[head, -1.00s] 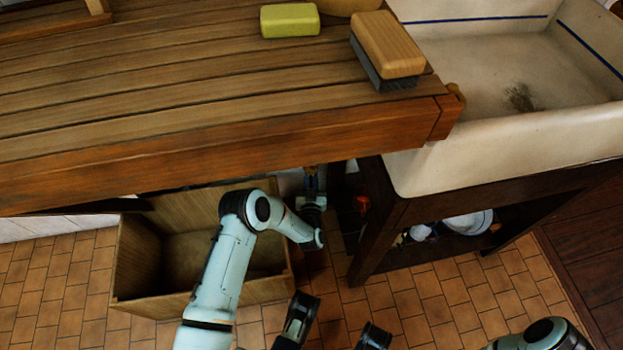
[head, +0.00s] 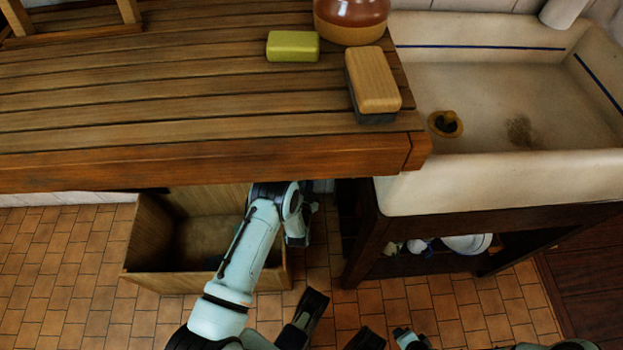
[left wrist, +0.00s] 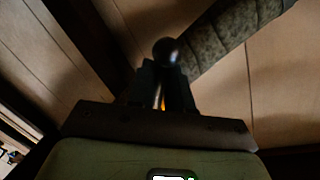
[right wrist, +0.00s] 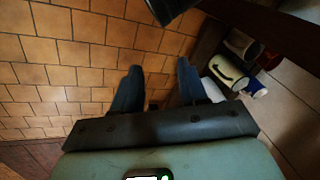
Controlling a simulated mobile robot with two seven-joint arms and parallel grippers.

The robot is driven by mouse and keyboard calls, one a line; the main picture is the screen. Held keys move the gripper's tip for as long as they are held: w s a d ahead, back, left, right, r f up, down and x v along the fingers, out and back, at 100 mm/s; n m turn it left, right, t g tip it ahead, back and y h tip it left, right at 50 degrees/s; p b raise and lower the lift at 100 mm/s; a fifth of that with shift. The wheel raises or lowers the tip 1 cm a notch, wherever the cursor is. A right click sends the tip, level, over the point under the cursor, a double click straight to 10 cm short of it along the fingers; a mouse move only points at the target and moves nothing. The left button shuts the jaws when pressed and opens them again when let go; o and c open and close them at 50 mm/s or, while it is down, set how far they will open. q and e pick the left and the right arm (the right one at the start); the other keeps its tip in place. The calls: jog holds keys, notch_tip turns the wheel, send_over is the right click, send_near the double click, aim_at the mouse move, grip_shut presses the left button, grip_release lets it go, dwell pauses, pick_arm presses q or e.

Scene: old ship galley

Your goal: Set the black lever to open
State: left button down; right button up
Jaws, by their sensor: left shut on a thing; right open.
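The black lever shows in the left wrist view as a round black knob (left wrist: 167,52) on a thin metal stem. My left gripper (left wrist: 163,92) is shut on the stem just below the knob. In the head view my left arm reaches under the wooden counter, whose edge hides the left gripper and the lever. My right gripper (right wrist: 160,78) is open and empty above the tiled floor. No marking for open or shut is readable.
A dark mottled pipe (left wrist: 225,45) runs close behind the knob. A wooden crate (head: 205,280) stands on the floor beside my left arm. The wooden counter (head: 190,164) overhangs it. A white sink (head: 490,185) is at right, with crockery (right wrist: 226,72) on a shelf below.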

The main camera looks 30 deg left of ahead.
pick_arm(q)
jog(key=r+m, duration=0.1)
jog(key=m, duration=0.1)
jog(key=s+a+m+p, duration=0.1)
jog(key=m, duration=0.1)
jog(key=shift+r+g, duration=0.35)
jog(key=shift+g, duration=0.05)
jog(key=shift+a+r+m+g+y+p, duration=0.25)
jog(key=shift+r+m+y, duration=0.2)
jog(key=shift+m, duration=0.55)
jog(key=shift+s+a+r+m+g+y, duration=0.15)
jog(key=shift+r+m, duration=0.15)
jog(key=shift+m, duration=0.25)
jog(key=shift+d+r+m+g+y, duration=0.1)
jog(key=shift+r+m, duration=0.15)
jog(key=shift+m, duration=0.3)
pick_arm(e)
jog(key=shift+g, duration=0.6)
jog(key=shift+s+a+r, duration=0.3)
jog(key=shift+s+r, duration=0.1)
jog(key=shift+s, duration=0.15)
jog(key=shift+s+a+r, duration=0.25)
jog(key=shift+s+r, duration=0.1)
jog(key=shift+s, duration=0.25)
jog(key=shift+s+a+r, duration=0.3)
jog(key=shift+s+r, duration=0.1)
jog(key=shift+s, duration=0.15)
pick_arm(q)
jog(key=shift+a, duration=0.1)
